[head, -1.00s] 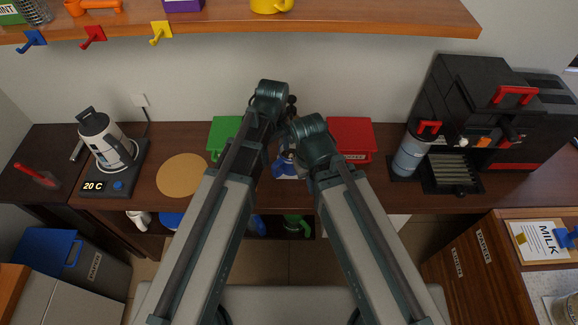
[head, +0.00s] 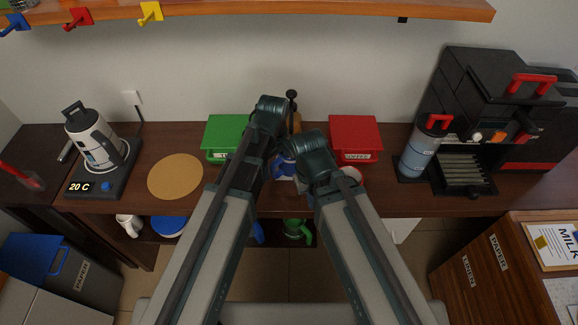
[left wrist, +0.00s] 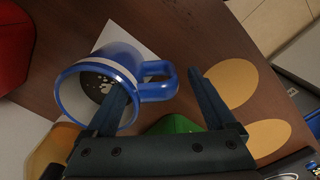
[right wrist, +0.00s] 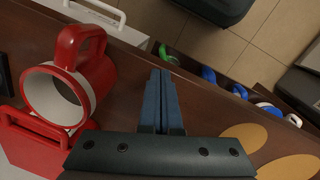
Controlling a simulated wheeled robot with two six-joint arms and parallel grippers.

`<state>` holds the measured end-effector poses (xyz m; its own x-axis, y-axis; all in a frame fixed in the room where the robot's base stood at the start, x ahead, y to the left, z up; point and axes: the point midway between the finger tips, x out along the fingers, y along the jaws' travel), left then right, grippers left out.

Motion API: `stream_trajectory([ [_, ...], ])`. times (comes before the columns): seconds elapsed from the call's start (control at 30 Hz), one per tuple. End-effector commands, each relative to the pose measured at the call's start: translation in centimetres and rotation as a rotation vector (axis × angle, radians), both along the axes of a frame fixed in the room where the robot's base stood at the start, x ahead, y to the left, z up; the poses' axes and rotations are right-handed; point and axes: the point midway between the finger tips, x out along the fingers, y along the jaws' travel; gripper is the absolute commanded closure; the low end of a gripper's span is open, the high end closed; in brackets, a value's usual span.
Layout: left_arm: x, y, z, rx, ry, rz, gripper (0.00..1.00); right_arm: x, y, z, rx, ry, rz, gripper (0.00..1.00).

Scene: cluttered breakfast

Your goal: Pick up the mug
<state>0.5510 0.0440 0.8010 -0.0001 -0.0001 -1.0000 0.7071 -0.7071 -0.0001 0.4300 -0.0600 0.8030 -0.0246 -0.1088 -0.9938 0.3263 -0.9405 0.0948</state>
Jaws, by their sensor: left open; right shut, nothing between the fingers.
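A blue mug with a white band (left wrist: 84,82) stands on the counter in the left wrist view, its handle pointing right. It shows partly in the head view (head: 284,166), between my arms. My left gripper (left wrist: 158,76) is open around the handle side: one finger overlaps the mug's mouth, the other is right of the handle. I cannot tell whether that finger is inside the mug or above it. A red mug with a white band (right wrist: 104,80) stands left of my right gripper (right wrist: 161,74), which is shut and empty. My arm links hide both grippers' tips in the head view.
A green bin (head: 222,135) and a red bin (head: 355,137) stand at the back of the counter. A kettle (head: 96,140) and a tan round mat (head: 175,176) are left; a coffee machine (head: 490,120) is right. A green mug (head: 297,230) sits on the shelf below.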

Motion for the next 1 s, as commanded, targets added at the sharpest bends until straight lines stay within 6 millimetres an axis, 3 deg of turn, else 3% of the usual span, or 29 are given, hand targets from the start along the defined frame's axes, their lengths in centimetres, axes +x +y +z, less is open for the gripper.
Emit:
stream_trajectory([
  [0.03,0.0,0.0,-0.74,0.0,0.0,0.0,0.11,0.0,0.0,-0.74,0.0,0.0,0.0,1.0],
  [0.3,0.0,0.0,-0.59,0.0,0.0,0.0,0.11,-0.01,0.0,-0.58,0.0,0.0,0.0,1.0],
  [0.8,-0.02,0.02,-0.59,0.001,0.001,0.0,1.0,-0.01,0.0,-0.59,0.0,0.0,0.0,1.0],
  [1.0,-0.02,0.01,-0.58,0.001,0.001,0.0,1.0,-0.01,0.0,-0.58,0.0,0.0,0.0,1.0],
])
